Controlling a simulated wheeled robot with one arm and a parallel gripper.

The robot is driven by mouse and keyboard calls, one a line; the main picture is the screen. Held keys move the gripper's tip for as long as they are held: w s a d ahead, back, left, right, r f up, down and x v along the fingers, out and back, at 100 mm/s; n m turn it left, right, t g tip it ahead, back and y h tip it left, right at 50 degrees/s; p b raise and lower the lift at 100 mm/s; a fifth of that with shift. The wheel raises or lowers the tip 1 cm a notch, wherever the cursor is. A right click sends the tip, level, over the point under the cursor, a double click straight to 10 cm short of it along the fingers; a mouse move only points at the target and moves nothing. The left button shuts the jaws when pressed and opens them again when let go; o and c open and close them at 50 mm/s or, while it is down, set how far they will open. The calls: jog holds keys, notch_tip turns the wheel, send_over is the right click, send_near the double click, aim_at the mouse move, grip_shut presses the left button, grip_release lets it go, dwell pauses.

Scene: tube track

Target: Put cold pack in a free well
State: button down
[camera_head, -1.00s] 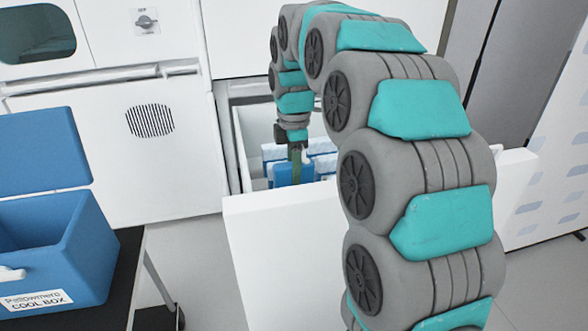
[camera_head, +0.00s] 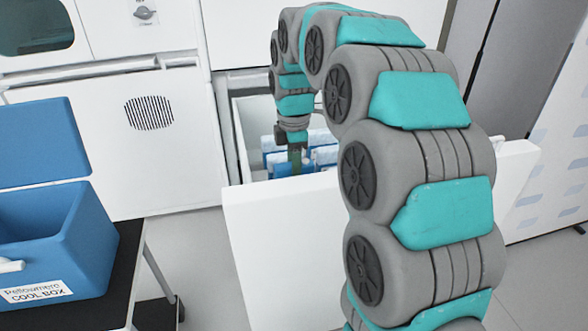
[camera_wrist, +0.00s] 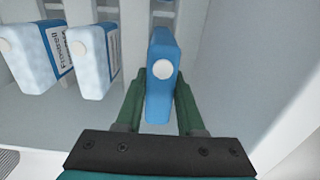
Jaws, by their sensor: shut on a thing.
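My gripper (camera_wrist: 159,100) is shut on a plain blue cold pack (camera_wrist: 163,58) with a round white cap. One green finger is on each side of it, and it stands roughly upright. In the head view my gripper (camera_head: 295,158) reaches down inside an open white drawer (camera_head: 285,235), and the blue pack (camera_head: 283,170) shows only in part at the fingers. Two frosted, labelled packs (camera_wrist: 92,60) (camera_wrist: 38,52) stand to the left in the wrist view. White dividers show behind the packs. I cannot tell whether the held pack's lower end is in a well.
The drawer's plain side wall (camera_wrist: 245,70) is to the right of the held pack, with some free room between. A blue cool box (camera_head: 50,240) with its lid open stands on a black-topped cart (camera_head: 125,262) at left. A white cabinet (camera_head: 150,150) stands behind.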

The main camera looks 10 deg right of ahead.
jog(key=shift+f+b, duration=0.35)
jog(key=shift+f, duration=1.15)
jog(key=shift+f, duration=0.25)
jog(key=shift+c, duration=2.2)
grip_release()
